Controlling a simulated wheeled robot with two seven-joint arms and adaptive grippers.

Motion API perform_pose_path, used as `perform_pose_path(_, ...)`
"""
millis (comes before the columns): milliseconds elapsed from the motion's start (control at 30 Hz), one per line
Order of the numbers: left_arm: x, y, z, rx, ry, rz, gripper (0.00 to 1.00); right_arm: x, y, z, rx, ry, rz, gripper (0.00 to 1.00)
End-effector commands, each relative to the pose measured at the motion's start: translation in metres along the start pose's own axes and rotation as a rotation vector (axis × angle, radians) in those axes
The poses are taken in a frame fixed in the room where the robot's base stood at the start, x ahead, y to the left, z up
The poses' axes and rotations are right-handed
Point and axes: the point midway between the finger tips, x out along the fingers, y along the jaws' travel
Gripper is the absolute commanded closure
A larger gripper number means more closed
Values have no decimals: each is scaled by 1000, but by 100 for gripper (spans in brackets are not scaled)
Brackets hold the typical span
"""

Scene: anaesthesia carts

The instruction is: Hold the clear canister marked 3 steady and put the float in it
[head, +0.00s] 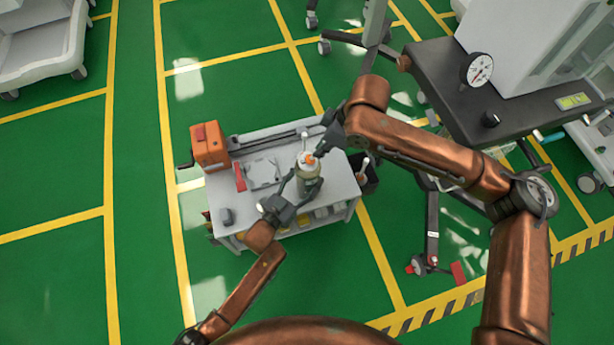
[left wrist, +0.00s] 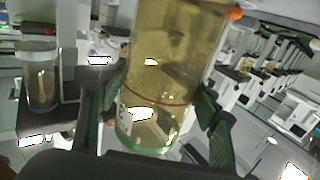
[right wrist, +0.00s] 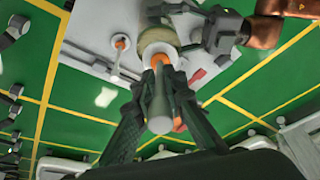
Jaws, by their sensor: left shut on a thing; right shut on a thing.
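The clear canister (head: 309,183) holds yellowish liquid and stands near the front right of the white cart top. My left gripper (head: 290,197) is shut around it; in the left wrist view the fingers flank the canister (left wrist: 170,70), whose white label is partly hidden and its mark unreadable. My right gripper (head: 318,150) is shut on the float (right wrist: 158,108), which has a pale stem and an orange part. The float is over the canister's mouth in the head view. In the right wrist view the canister (right wrist: 157,36) lies beyond the float; whether its lower end is inside, I cannot tell.
An orange device (head: 209,146) with a crank stands at the cart's left. Tools and a small dark object (head: 227,215) lie on the cart top (head: 255,212). A dark bin (head: 370,183) sits at the cart's right. A dark machine table (head: 440,80) is at upper right.

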Motion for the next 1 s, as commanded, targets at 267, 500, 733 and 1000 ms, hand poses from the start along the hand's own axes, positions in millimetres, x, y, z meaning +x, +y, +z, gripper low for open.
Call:
perform_pose_path(267, 0, 0, 0, 0, 0, 0, 77, 18, 0, 6, 0, 1, -1, 100)
perform_pose_path(500, 0, 0, 0, 0, 0, 0, 77, 33, -1, 12, 0, -1, -2, 100)
perform_pose_path(733, 0, 0, 0, 0, 0, 0, 77, 48, 0, 17, 1, 0, -2, 100)
perform_pose_path(1000, 0, 0, 0, 0, 0, 0, 77, 57, 0, 21, 0, 0, 1, 100)
